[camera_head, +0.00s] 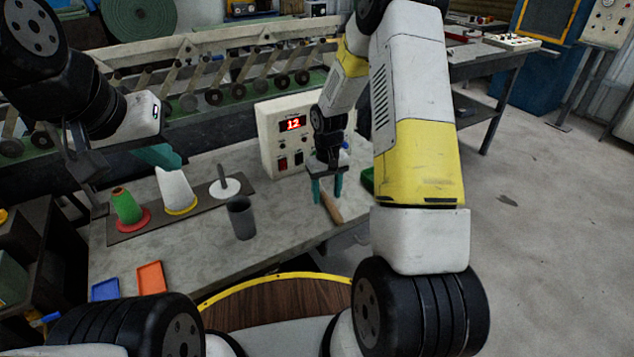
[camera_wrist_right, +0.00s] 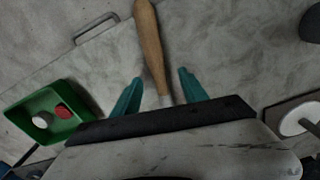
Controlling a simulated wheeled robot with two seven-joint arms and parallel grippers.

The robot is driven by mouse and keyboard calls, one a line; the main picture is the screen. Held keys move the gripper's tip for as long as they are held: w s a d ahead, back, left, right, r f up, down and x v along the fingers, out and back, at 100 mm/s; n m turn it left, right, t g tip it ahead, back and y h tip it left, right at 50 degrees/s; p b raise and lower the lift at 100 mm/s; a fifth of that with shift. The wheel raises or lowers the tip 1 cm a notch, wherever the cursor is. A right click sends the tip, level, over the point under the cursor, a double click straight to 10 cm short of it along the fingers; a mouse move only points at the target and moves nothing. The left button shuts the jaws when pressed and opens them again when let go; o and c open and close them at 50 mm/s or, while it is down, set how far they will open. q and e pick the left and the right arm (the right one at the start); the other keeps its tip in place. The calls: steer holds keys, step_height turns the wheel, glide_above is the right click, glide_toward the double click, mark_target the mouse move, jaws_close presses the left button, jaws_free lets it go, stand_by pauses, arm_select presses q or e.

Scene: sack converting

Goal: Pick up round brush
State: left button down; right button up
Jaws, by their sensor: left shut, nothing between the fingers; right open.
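The round brush shows a wooden handle (camera_head: 332,208) near the right edge of the grey table in the head view. In the right wrist view its handle (camera_wrist_right: 150,45) runs down from the top to a pale ferrule between my fingers; the rest is hidden behind the gripper. My right gripper (camera_head: 327,190) points down over the brush, open, with its teal fingers (camera_wrist_right: 159,82) on either side of it. I cannot tell whether they touch it. My left gripper (camera_head: 158,157) is shut and empty, above the cones at the left of the table.
A control box (camera_head: 279,151) stands behind the brush, and a green tray (camera_wrist_right: 72,129) with red and white pieces lies beside it. A grey cup (camera_head: 241,220), white cone (camera_head: 176,188) and green cone (camera_head: 127,207) stand to the left. Orange (camera_head: 151,278) and blue (camera_head: 105,290) trays lie in front.

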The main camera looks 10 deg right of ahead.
steer(key=shift+f, duration=0.3)
jaws_close()
steer(key=shift+r, duration=0.1)
